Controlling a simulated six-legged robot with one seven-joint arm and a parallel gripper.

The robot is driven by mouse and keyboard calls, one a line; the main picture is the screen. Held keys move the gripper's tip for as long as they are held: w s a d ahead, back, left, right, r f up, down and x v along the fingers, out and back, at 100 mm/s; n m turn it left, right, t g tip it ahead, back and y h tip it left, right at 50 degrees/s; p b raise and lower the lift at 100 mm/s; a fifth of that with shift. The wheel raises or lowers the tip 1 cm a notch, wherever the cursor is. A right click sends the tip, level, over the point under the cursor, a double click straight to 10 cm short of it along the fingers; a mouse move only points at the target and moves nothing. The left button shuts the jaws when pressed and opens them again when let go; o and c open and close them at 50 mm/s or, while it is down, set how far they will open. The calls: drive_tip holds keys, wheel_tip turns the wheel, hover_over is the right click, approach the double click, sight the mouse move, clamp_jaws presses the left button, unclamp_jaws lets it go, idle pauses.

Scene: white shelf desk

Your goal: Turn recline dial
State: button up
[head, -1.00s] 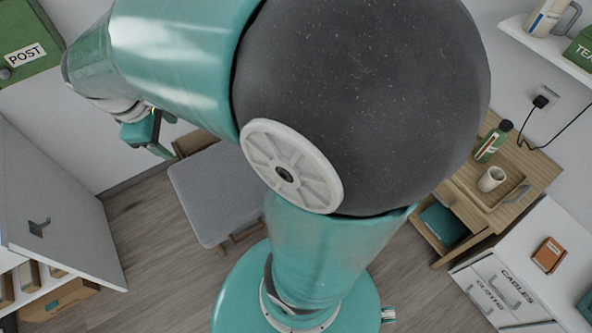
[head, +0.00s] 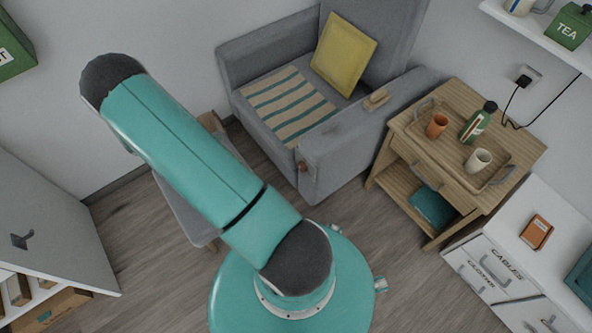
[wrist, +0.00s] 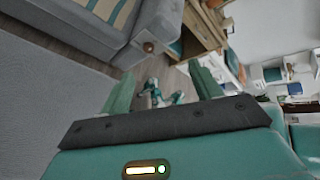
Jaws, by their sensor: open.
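A grey armchair (head: 345,150) stands at the back centre of the head view. A small round brown dial (head: 302,167) sits on the front end of its near armrest. In the wrist view the dial (wrist: 148,47) shows on the armchair's grey front corner, beyond my fingers and above the gap between them. My gripper (wrist: 162,85) is open and empty, apart from the dial. In the head view the gripper is hidden behind my arm.
A footstool (head: 180,200) stands left of the armchair, partly behind my arm. A wooden side table (head: 408,170) with a tray (head: 508,146), bottle (head: 477,124) and cups stands right of the armchair.

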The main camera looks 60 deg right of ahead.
drive_tip(key=s+d+f+n+g+h, duration=0.1)
drive_tip(key=s+d+f+n+h, duration=0.15)
drive_tip(key=f, duration=0.45)
drive_tip(key=s+d+f+n+g+h, duration=0.1)
drive_tip(key=s+d+f+n, duration=0.2)
drive_tip(key=f, duration=0.5)
drive_tip(key=n+h, duration=0.3)
drive_tip(key=n, duration=0.6)
approach(300, 169)
drive_tip(key=shift+t+y, duration=0.25)
drive_tip(key=shift+t, duration=0.05)
drive_tip(key=x, duration=0.5)
drive_tip(key=r+x, duration=0.1)
drive_tip(key=x, duration=0.2)
drive_tip(key=shift+s, duration=0.1)
drive_tip(key=c, duration=1)
drive_tip(key=shift+o, duration=0.2)
